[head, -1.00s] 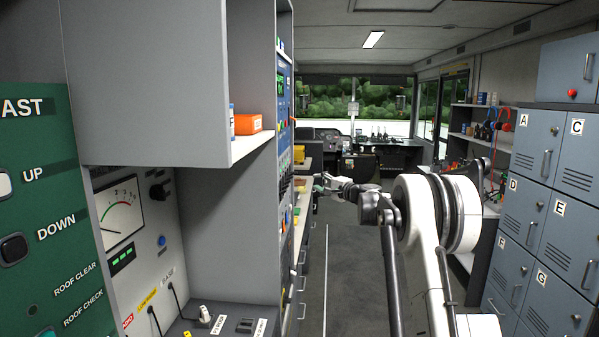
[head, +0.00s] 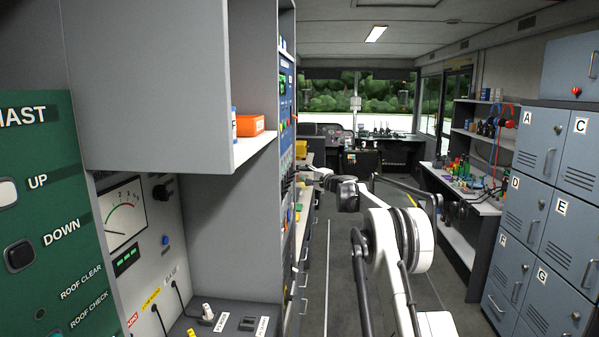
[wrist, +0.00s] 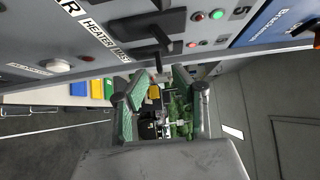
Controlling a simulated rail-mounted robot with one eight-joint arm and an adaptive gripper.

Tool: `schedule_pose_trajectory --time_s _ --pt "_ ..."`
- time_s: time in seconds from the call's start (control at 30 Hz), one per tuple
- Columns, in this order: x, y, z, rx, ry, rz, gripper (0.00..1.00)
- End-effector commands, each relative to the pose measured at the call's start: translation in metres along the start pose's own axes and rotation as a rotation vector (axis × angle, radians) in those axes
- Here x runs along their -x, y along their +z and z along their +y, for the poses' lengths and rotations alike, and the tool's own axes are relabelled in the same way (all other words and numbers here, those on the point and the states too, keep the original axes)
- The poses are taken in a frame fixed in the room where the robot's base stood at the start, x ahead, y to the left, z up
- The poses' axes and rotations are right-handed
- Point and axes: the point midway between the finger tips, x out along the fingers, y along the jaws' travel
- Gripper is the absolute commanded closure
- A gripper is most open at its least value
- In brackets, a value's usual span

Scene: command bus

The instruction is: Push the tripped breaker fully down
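A grey panel (wrist: 85,50) fills the upper left of the wrist view, seen turned on its side. It carries black breaker handles; one handle (wrist: 150,50) juts out just above my gripper (wrist: 157,98), beside a label reading HEATER. Another dark handle (wrist: 174,20) sits beside a green and a red light. I cannot tell which breaker is tripped. My gripper is open, its two green-padded fingers apart with nothing between them. The fingertips appear close to the handle, but contact cannot be made out. In the head view, my arm's end is small and partly against the left-hand panels.
A grey cabinet (head: 160,80) overhangs at the left in the head view, with an orange box (head: 250,125) on its shelf. Lockers (head: 541,135) and a cluttered bench (head: 470,195) line the right. The aisle floor (head: 340,290) is clear.

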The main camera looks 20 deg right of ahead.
Motion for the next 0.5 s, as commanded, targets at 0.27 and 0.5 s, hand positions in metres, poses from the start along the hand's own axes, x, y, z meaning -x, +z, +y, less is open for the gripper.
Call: schedule_pose_trajectory --time_s 0.27,0.5 --pt "-0.024 0.0 0.0 0.0 0.0 -0.001 0.75" --pt "-0.03 0.0 0.0 0.0 0.0 0.0 0.75"
